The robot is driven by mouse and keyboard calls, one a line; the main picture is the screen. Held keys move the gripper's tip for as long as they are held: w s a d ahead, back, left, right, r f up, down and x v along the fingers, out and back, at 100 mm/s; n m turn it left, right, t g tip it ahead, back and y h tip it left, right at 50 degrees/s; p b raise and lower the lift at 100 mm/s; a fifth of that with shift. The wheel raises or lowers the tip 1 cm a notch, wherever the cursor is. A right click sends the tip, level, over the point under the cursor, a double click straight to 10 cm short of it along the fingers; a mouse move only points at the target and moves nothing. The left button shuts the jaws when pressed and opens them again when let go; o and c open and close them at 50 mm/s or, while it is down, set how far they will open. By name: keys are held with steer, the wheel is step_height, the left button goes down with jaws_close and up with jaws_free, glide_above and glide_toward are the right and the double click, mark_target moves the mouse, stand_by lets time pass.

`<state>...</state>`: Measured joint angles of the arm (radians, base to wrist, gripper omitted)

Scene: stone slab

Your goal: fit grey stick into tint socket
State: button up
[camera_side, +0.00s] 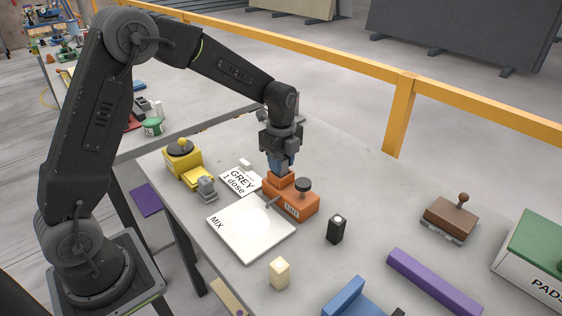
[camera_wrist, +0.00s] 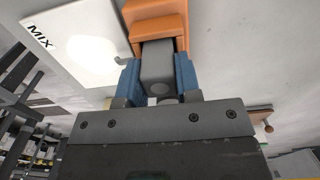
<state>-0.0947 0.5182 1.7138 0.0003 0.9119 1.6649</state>
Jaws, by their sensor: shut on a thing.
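The orange tint block (camera_side: 299,203) stands on the slab at the right edge of the white mix board, with a dark knob on top and a raised orange part at its back left. My gripper (camera_side: 281,168) points down right over that raised part. In the wrist view, the blue fingers of my gripper (camera_wrist: 158,78) are shut on the grey stick (camera_wrist: 158,60). The stick's far end meets the orange block (camera_wrist: 157,22); I cannot tell how deep it sits in the socket. In the side view the fingers hide the stick.
The white mix board (camera_side: 235,242) lies left of the block, the GREY 1 dose card (camera_side: 240,181) behind it. A yellow dispenser (camera_side: 183,160) stands further left. A black block (camera_side: 336,229) and a cream block (camera_side: 279,272) stand in front. A brown stamp (camera_side: 450,217) is right.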

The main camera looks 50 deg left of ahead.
steer(key=shift+f, duration=0.2)
steer(key=shift+f, duration=0.15)
steer(key=o, duration=1)
step_height(320, 180, up, 12)
steer(key=shift+f, duration=0.2)
steer(key=s+d+r+n+t, duration=0.3)
steer(key=s+r+n, duration=0.45)
steer(key=s, duration=0.45)
steer(key=s+d+f+n+t, duration=0.1)
steer(key=s+f+n+t, duration=0.1)
steer(key=s+n, duration=0.8)
steer(key=s+f, duration=0.1)
steer(key=s, duration=0.2)
steer(key=shift+d+t, duration=0.15)
steer(key=shift+t, duration=0.15)
